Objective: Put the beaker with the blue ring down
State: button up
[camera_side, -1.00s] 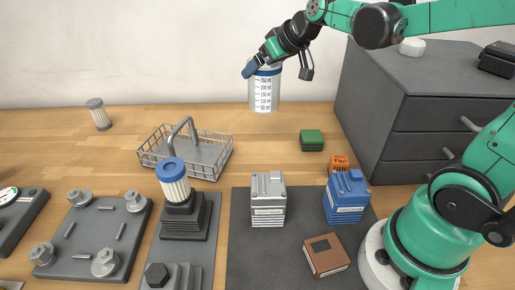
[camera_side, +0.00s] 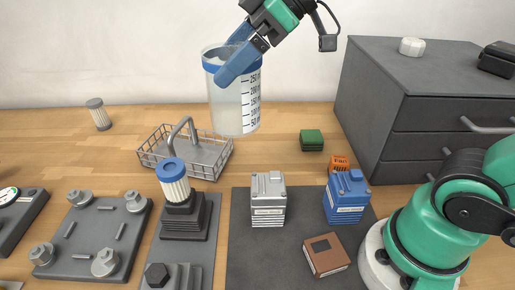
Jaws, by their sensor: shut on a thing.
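The beaker with the blue ring (camera_side: 231,105) is a clear, graduated cup with a blue band near its rim. It hangs in the air at the upper middle, slightly tilted. In the picture its base overlaps the right end of the wire basket. My gripper (camera_side: 229,68) comes from the upper right, its blue fingers closed at the beaker's rim. The fingers hide part of the rim and ring.
The wire basket (camera_side: 152,163) stands on the wooden table (camera_side: 285,119). A grey mat (camera_side: 268,262) carries a grey block (camera_side: 268,199), a blue block (camera_side: 346,197) and a brown block (camera_side: 326,255). A green block (camera_side: 311,140) lies near the dark drawer cabinet (camera_side: 400,110).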

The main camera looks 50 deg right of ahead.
jog(key=s+a+n+g+y, duration=0.2)
jog(key=s+a+n+g, duration=0.3)
jog(key=s, duration=0.6)
jog(key=a+n, duration=0.2)
jog(key=n, duration=0.1)
jog(key=shift+s+a+r+g, duration=0.15)
jog(key=shift+a+r+g, duration=0.15)
jog(key=shift+g, duration=0.1)
notch_tip(320, 180, down, 20)
jog(key=shift+r, duration=0.15)
jog(key=shift+s, duration=0.1)
jog(key=o, duration=1.3)
